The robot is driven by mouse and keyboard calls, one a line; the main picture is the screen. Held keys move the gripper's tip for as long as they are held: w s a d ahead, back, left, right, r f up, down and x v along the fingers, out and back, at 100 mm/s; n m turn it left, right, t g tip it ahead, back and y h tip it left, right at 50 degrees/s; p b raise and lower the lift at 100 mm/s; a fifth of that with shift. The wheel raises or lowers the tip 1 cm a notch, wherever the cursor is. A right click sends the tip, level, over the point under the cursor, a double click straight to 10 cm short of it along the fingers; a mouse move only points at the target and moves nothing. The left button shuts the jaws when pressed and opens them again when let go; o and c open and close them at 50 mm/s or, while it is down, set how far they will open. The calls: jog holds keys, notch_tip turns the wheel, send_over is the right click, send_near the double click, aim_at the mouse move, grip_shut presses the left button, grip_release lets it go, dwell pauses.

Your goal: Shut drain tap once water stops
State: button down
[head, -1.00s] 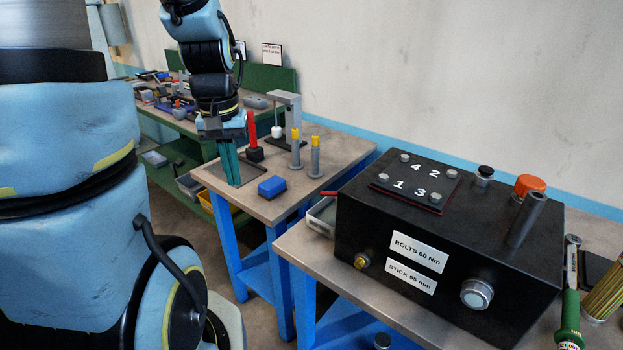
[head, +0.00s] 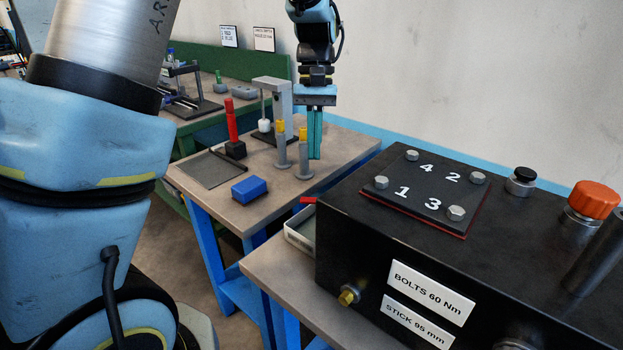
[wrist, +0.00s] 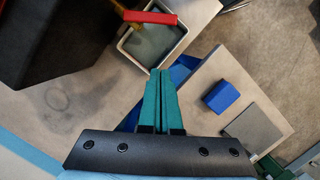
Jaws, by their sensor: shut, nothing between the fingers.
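The drain tap's red handle (head: 308,200) shows at the left side of the black tank (head: 440,250). In the wrist view the red handle (wrist: 150,18) lies crosswise above a pale-rimmed tray (wrist: 127,52), with a brass-coloured body (wrist: 128,12) beside it. The tray (head: 296,238) holds something grey-green; I cannot tell whether water is running. My gripper (head: 314,157) points down, shut and empty, beyond the tap and behind the yellow-topped posts. In the wrist view my gripper (wrist: 161,72) is apart from the handle, its fingertips below the tray in the picture.
On the neighbouring table stand two yellow-topped grey posts (head: 303,160), a red upright handle (head: 232,125), a grey stand (head: 283,95) and a blue block (head: 250,190). A bolted cover plate (head: 425,195) and an orange knob (head: 593,200) top the tank. The wall is behind.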

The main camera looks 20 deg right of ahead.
jog(key=s+a+f+p, duration=0.1)
jog(key=s+a+f, duration=0.1)
jog(key=s+f, duration=0.3)
jog(key=shift+a+p, duration=0.15)
jog(key=shift+p, duration=0.25)
